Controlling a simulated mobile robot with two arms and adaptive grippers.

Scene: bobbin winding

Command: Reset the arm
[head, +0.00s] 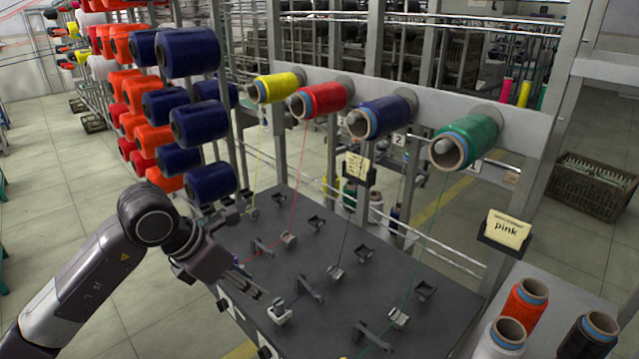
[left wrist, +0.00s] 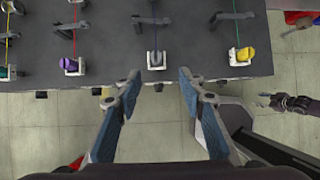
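My left arm enters from the left in the head view, its gripper (head: 256,288) over the left edge of the dark work table (head: 300,238). In the left wrist view the two fingers of the left gripper (left wrist: 159,78) are spread with nothing between them. The fingertips point towards the table's edge, near a white holder with a grey piece (left wrist: 155,59). Purple (left wrist: 71,65) and yellow (left wrist: 241,55) pieces sit in holders on either side. What appears to be my right gripper (left wrist: 268,100) shows small at the right of the left wrist view; its finger opening is unclear.
Yellow (head: 277,87), red (head: 319,99), blue (head: 381,117) and green (head: 464,142) thread spools hang on the beam behind the table. Threads run down to the table. A rack of blue and orange spools (head: 187,52) stands left. A "pink" sign (head: 506,229) and loose spools (head: 524,303) are right.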

